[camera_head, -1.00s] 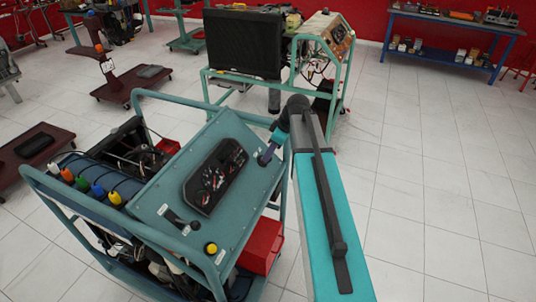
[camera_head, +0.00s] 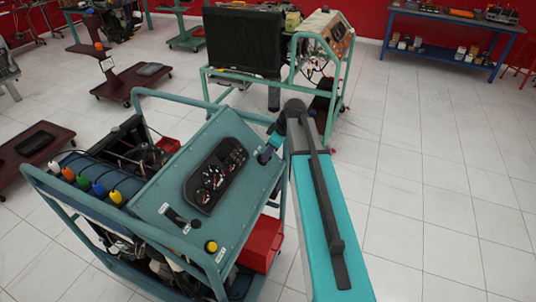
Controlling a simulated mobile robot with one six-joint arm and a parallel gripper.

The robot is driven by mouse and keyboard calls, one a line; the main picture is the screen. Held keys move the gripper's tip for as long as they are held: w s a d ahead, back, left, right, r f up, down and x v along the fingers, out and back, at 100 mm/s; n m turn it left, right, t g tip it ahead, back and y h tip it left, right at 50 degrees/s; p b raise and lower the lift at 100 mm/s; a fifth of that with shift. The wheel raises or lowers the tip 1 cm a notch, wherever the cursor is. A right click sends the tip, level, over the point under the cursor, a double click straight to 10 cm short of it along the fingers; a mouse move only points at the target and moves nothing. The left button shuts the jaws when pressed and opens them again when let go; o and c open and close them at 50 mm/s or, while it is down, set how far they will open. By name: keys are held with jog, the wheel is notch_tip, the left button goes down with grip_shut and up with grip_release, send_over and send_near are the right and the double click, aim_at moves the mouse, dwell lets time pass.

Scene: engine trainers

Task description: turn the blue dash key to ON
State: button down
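The teal dash panel (camera_head: 160,200) sits on top of the nearest engine trainer and slopes toward me. Its black gauge cluster (camera_head: 216,175) shows bright dials and small lit spots. My gripper (camera_head: 264,156) is at the panel's upper right, just right of the cluster, with its end at or very close to the panel face. The blue key is not clearly seen; the gripper and wrist cover that spot. The fingers are too small and dark to tell whether they are open or shut.
A black lever (camera_head: 175,219) and a yellow knob (camera_head: 211,247) are on the panel's lower part. Several coloured caps (camera_head: 83,183) line its left side. A red box (camera_head: 262,243) sits low on the trainer's right. Another trainer (camera_head: 243,43) stands behind. The floor at right is clear.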

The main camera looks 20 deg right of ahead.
jog(key=shift+f+m, duration=0.15)
jog(key=shift+m, duration=0.15)
jog(key=m, duration=0.1)
jog(key=m+g+y, duration=0.1)
jog(key=m, duration=0.1)
jog(key=shift+w+d+m, duration=0.1)
jog(key=shift+d+m, duration=0.1)
jog(key=shift+m, duration=0.1)
jog(key=shift+d+f+m+g+y, duration=0.15)
jog(key=shift+m+y, duration=0.25)
jog(key=shift+m, duration=0.5)
jog(key=shift+a+r+m+g+y, duration=0.15)
jog(key=shift+m+y, duration=0.25)
jog(key=shift+m, duration=0.5)
jog(key=shift+d+f+b, duration=0.1)
jog(key=shift+f+b, duration=0.05)
jog(key=shift+b, duration=0.15)
jog(key=c, duration=1.8)
grip_release()
jog(key=shift+c, duration=0.2)
jog(key=shift+r, duration=0.2)
jog(key=b+v, duration=0.3)
jog(key=v, duration=1)
jog(key=shift+r+b, duration=0.2)
jog(key=shift+b, duration=0.15)
